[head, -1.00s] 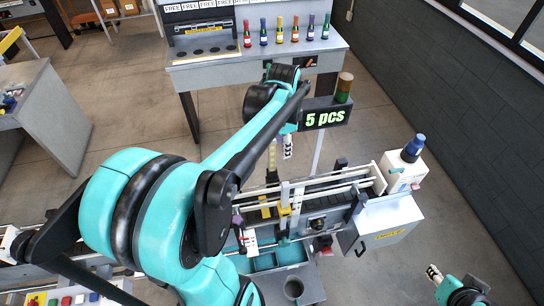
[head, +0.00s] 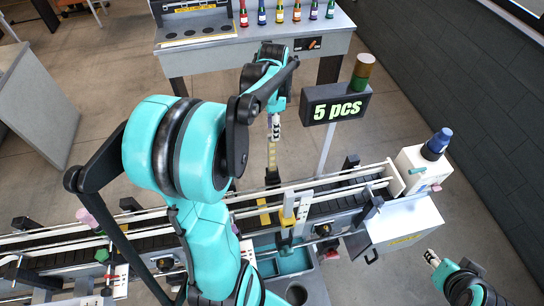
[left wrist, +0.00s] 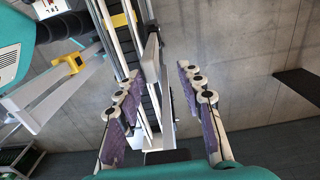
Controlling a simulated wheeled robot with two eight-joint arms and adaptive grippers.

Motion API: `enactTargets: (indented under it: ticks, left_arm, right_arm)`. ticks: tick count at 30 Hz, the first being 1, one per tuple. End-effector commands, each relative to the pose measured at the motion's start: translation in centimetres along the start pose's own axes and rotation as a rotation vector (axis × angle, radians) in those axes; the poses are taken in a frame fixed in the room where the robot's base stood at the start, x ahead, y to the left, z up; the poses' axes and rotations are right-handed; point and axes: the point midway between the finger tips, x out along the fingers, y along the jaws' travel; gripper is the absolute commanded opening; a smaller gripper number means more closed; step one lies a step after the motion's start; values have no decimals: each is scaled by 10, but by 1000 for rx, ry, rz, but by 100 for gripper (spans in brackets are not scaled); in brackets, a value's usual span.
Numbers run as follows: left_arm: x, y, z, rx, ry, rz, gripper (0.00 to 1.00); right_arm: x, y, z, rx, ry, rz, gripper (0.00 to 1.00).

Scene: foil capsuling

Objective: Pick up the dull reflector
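I cannot pick out the dull reflector for certain in either view. My left gripper (head: 274,128) hangs beyond the conveyor, left of the sign, in the head view. In the left wrist view the left gripper (left wrist: 166,108) has its two purple-padded fingers wide apart, with nothing held between them. A grey upright plate (left wrist: 152,70) and the conveyor show behind the gap. My right gripper (head: 433,259) is at the lower right of the head view, away from the conveyor; its fingers are too small to judge.
A grey workbench (head: 205,60) with several small bottles is at the back. Blue bins (head: 290,262) sit in front.

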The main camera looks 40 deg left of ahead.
Motion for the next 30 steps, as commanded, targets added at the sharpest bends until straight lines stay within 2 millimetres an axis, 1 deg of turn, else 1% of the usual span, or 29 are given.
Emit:
enactTargets:
  ticks: [8,12,15,18,23,24,26,27,28,30]
  left_arm:
    - [32,4,3,0,0,0,38]
    - [54,7,5,0,0,0,38]
    - [65,7,5,0,0,0,38]
    - [69,8,5,0,0,0,38]
    - [69,8,5,0,0,0,38]
    - [69,8,5,0,0,0,33]
    - [69,8,5,0,0,0,17]
    - [69,8,5,0,0,0,6]
    - [69,8,5,0,0,0,0]
    - [69,8,5,0,0,0,0]
  right_arm:
    - [-4,0,-2,0,0,0,40]
    - [-5,0,-4,0,0,0,40]
    - [-5,0,-4,0,0,0,40]
    - [-5,0,-4,0,0,0,40]
    - [-5,0,-4,0,0,0,40]
    - [-5,0,-4,0,0,0,40]
    - [-5,0,-4,0,0,0,40]
    - [-5,0,-4,0,0,0,40]
    - [-5,0,-4,0,0,0,40]
    - [-5,0,-4,0,0,0,40]
